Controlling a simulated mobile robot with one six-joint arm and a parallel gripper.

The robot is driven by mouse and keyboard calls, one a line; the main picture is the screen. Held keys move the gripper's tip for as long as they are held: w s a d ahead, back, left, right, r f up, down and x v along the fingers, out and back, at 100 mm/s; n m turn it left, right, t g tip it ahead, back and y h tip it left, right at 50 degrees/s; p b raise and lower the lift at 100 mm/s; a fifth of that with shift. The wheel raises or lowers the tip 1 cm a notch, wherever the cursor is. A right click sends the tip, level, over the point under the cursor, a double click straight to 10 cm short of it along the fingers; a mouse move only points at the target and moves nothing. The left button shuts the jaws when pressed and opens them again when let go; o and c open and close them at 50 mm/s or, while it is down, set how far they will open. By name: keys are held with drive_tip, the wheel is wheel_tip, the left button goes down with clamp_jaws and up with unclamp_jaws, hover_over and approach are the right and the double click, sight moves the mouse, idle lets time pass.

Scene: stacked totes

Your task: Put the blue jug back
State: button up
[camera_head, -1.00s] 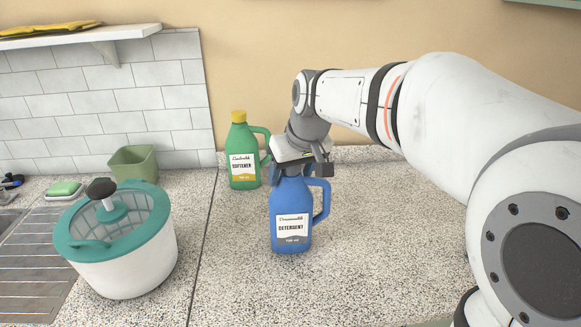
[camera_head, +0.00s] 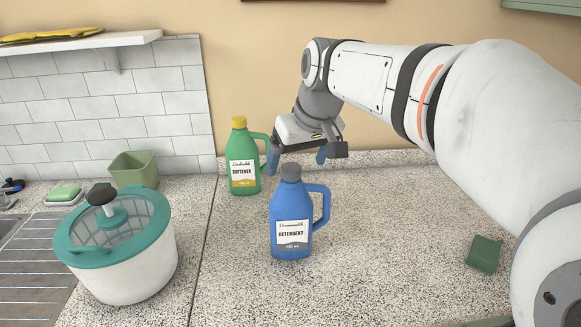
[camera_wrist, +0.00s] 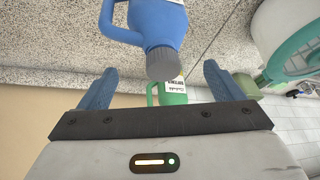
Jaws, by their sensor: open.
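The blue jug (camera_head: 291,222), with a grey cap and a detergent label, stands upright on the speckled counter in the head view. Its handle points right. My gripper (camera_head: 297,160) is open and empty, above and behind the jug's cap, and apart from it. In the wrist view the blue jug (camera_wrist: 148,22) shows with its cap towards the gap between my open blue fingers (camera_wrist: 155,85). The green softener jug (camera_head: 243,165), with a yellow cap, stands upright behind and left of the blue jug. It shows partly in the wrist view (camera_wrist: 172,97).
A white and teal salad spinner (camera_head: 120,250) stands at the left. A green block (camera_head: 484,253) lies at the right.

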drive_tip(key=a+v, duration=0.1)
drive_tip(key=v, duration=0.4)
drive_tip(key=s+d+f+m+h, duration=0.1)
drive_tip(key=s+d+f, duration=0.3)
drive_tip(key=s+f, duration=0.4)
drive_tip(key=s+d+f+m+g+h, duration=0.1)
drive_tip(key=s+d+f+m, duration=0.2)
drive_tip(key=f, duration=0.9)
drive_tip(key=s+d, duration=0.2)
drive_tip(key=s, duration=0.2)
drive_tip(key=shift+s+g, duration=0.3)
drive_tip(key=shift+s, duration=0.1)
